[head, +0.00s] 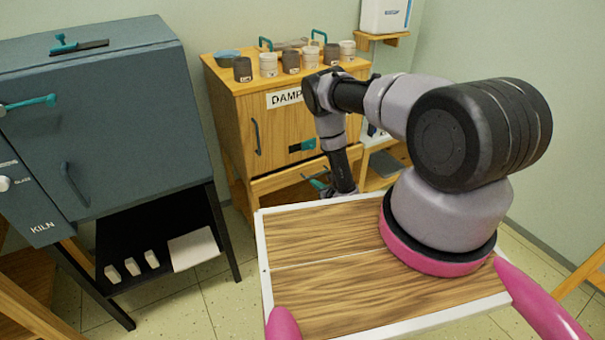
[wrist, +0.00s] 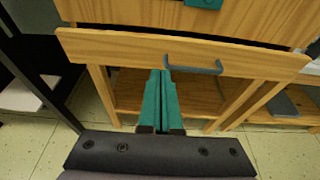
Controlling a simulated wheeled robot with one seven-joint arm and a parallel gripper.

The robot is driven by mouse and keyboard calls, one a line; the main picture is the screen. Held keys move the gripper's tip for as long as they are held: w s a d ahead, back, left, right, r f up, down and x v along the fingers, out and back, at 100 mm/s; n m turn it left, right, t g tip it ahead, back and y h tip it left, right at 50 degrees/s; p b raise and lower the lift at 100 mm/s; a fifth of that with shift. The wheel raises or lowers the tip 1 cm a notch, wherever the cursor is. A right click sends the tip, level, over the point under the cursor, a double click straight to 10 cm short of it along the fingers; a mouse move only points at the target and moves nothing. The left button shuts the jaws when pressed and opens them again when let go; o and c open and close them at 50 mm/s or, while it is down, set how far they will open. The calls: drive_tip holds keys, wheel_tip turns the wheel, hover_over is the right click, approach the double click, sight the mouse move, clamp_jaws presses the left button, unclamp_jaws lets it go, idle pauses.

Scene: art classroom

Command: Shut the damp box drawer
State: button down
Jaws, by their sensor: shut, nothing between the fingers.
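The damp box (head: 236,128) is a wooden cabinet with a partly hidden "DAMP" label, behind my arm in the head view. Its drawer (head: 277,181) is below the cabinet door. In the wrist view the drawer front (wrist: 110,47) spans the picture, with a dark gap along its top edge, so it stands somewhat out. A blue-grey bar handle (wrist: 200,67) is on the front. My gripper (wrist: 161,74) is shut and empty, its teal fingers pointing at the drawer front by the handle's left end. I cannot tell whether they touch it.
A dark kiln (head: 110,120) on a black stand is at the left. Several jars (head: 268,65) stand on the damp box. A low shelf (wrist: 290,105) is at the right in the wrist view. Pale floor lies in front of the damp box.

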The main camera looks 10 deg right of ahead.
approach(298, 170)
drive_tip(key=x, duration=0.5)
drive_tip(key=shift+w+f, duration=0.1)
drive_tip(key=shift+f, duration=0.2)
drive_tip(key=shift+w+a, duration=0.2)
drive_tip(key=shift+w, duration=0.4)
